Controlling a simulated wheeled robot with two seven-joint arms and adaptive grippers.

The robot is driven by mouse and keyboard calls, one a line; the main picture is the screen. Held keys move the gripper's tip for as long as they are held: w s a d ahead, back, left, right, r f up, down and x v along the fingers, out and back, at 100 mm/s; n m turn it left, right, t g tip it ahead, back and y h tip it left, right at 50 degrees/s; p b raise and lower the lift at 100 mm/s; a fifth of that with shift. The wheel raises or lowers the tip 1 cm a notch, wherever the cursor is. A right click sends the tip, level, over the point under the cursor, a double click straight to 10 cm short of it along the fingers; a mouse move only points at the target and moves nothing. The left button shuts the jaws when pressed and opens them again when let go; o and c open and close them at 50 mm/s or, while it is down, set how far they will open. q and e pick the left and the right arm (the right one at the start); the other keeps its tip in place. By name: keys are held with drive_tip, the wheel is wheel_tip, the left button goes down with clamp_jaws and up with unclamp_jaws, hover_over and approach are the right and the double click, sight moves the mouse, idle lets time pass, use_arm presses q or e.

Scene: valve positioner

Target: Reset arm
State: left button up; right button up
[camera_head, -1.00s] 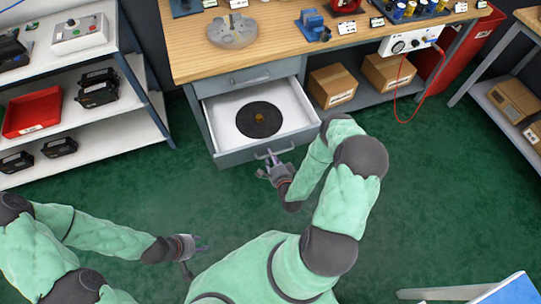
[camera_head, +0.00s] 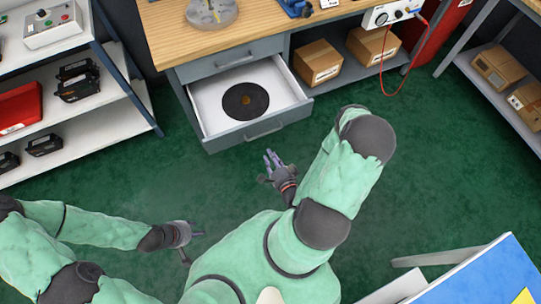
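My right gripper (camera_head: 272,160) is just in front of the open drawer (camera_head: 208,107), a little below its handle (camera_head: 263,132) in the picture. It is apart from the handle, its fingers look spread, and nothing shows between them. A black disc (camera_head: 245,101) with a small brown centre lies flat in the drawer. My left gripper (camera_head: 196,243) is low over the green floor at the left. Its fingers are apart and it holds nothing.
The wooden workbench (camera_head: 185,35) stands at the back, with a round grey metal part (camera_head: 211,12) on it. Cardboard boxes (camera_head: 318,62) sit on its lower shelf. A white shelf (camera_head: 85,118) stands at the left. A blue-topped item (camera_head: 490,280) is at the lower right. Green floor between is clear.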

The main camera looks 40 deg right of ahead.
idle(0.4)
drive_tip(key=w+a+f+n+g+y, duration=0.2)
drive_tip(key=a+n+g+y, duration=0.15)
drive_tip(key=a+n, duration=0.2)
drive_tip(key=w+a+f+n+g+y, duration=0.2)
drive_tip(key=a+f+n+g+y, duration=0.15)
drive_tip(key=a+n, duration=0.2)
drive_tip(key=s+a+r+n+g+p, duration=0.1)
drive_tip(key=s+a+r+n+g, duration=0.4)
drive_tip(key=s+a+n+g, duration=0.2)
drive_tip(key=shift+s+a+g+y, duration=0.4)
drive_tip(key=shift+s+a, duration=0.05)
drive_tip(key=shift+s, duration=0.5)
